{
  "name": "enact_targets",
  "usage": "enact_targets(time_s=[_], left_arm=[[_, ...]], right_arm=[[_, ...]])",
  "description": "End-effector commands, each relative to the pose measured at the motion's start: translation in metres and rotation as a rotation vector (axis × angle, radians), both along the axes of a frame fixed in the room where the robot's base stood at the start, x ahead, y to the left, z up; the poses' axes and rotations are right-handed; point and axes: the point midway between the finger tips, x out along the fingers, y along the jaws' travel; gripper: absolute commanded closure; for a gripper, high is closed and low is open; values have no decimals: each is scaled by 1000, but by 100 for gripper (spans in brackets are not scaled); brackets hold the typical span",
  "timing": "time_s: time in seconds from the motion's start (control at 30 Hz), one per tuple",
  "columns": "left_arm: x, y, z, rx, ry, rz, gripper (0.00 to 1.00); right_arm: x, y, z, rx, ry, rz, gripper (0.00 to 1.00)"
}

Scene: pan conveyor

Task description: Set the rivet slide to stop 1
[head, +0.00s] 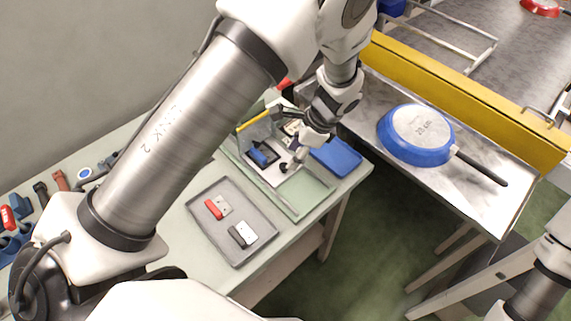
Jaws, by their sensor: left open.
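A green fixture (297,201) stands on the pale bench. It holds a light plate (264,171) with a blue block (262,154) and a small dark knob-like part. I cannot tell for sure which part is the rivet slide, and no stop numbers are readable. My left gripper (291,163) reaches down over the fixture from above, open, with its fingers close to the dark part. I cannot tell whether they touch it. The wrist hides part of the fixture's back. My right arm shows at the lower right edge, its gripper out of view.
A grey tray (203,237) with a red piece and a dark piece lies in front of the fixture. A blue tray (337,157) sits right of it. An upturned blue pan (414,135) lies on a metal table beside a yellow rail (470,98). Tools lie at left.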

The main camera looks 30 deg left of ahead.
Motion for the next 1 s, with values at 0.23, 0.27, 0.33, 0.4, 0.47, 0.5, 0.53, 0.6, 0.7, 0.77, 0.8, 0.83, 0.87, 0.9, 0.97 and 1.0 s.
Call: enact_targets(time_s=[0.23,0.27,0.33,0.4,0.47,0.5,0.53,0.6,0.7,0.77,0.8,0.83,0.87,0.9,0.97,1.0], left_arm=[[-6,14,-44,-2,-2,2,49],[-6,15,-45,-2,-2,2,49],[-7,16,-45,-2,-2,2,49],[-7,17,-44,-1,-2,2,49],[-7,17,-43,-1,-2,2,49],[-7,17,-43,-2,-1,1,49],[-7,17,-42,-2,-1,1,49],[-7,17,-42,-2,-1,1,67],[-7,17,-43,-2,-1,1,100],[-7,17,-43,-2,-1,1,100],[-7,17,-43,-2,-1,1,100],[-7,17,-43,-2,0,1,100],[-7,17,-43,-2,0,1,100],[-6,19,-43,-3,0,2,100],[-3,26,-44,-4,0,3,100],[-1,33,-44,-5,0,3,100]], right_arm=[[0,0,-51,0,-1,1,60],[0,0,-53,0,-1,1,60],[0,1,-54,0,-1,1,60],[1,0,-52,0,-1,1,60],[1,0,-51,0,-1,1,60],[1,0,-51,0,-1,1,60],[1,0,-51,0,-1,1,60],[1,0,-51,0,-1,1,60],[1,0,-51,0,-1,1,60],[1,0,-51,0,-1,1,60],[1,0,-51,0,-1,1,60],[1,0,-51,0,-1,1,60],[1,0,-51,0,-1,1,60],[1,0,-52,0,-1,1,60],[1,1,-54,0,-1,1,60],[1,1,-55,0,-1,1,60]])
